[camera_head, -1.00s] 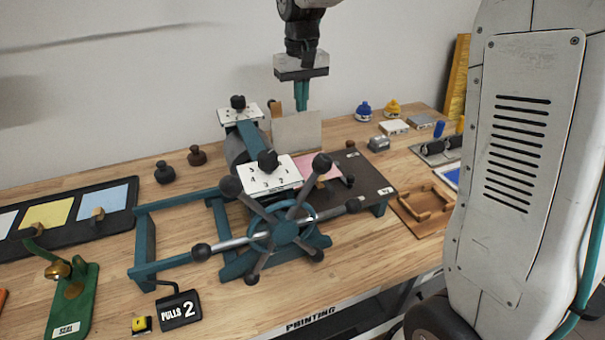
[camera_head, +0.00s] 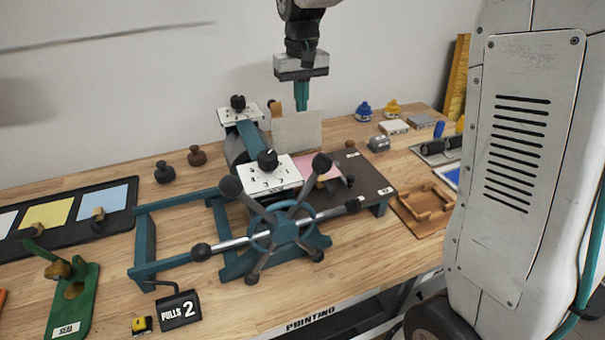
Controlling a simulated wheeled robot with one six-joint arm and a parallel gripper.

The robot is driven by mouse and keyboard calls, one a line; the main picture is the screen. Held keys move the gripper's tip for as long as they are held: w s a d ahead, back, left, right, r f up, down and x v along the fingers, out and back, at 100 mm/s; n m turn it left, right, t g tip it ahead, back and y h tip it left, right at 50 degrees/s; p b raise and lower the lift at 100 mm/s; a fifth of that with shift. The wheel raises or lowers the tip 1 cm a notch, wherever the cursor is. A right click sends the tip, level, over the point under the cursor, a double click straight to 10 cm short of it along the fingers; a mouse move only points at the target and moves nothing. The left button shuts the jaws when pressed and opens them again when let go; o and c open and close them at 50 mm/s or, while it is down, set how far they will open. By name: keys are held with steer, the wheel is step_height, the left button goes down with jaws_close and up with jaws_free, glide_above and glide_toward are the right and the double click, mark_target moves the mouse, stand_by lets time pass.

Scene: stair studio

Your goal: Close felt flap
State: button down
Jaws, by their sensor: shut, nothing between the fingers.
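The felt flap (camera_head: 297,133) is a pale grey upright panel at the back of the small press, behind the pink sheet (camera_head: 318,169). It stands raised, roughly vertical. My gripper (camera_head: 302,108) points down with its teal fingers together and empty. The fingertips are at the flap's top edge in the picture, seemingly just behind it. I cannot tell whether they touch it. The press has a dark bed (camera_head: 362,178) and a spoked handwheel (camera_head: 285,232) in front.
White dial plates with black knobs (camera_head: 268,160) stand left of the flap. Blue and yellow pots (camera_head: 364,110) and small blocks lie to the right. A wooden tray (camera_head: 424,203) is right of the press. A counter sign (camera_head: 179,309) stands in front.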

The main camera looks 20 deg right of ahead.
steer(key=shift+f, duration=0.15)
stand_by(0.3)
steer(key=shift+f, duration=1.35)
steer(key=shift+s, duration=0.1)
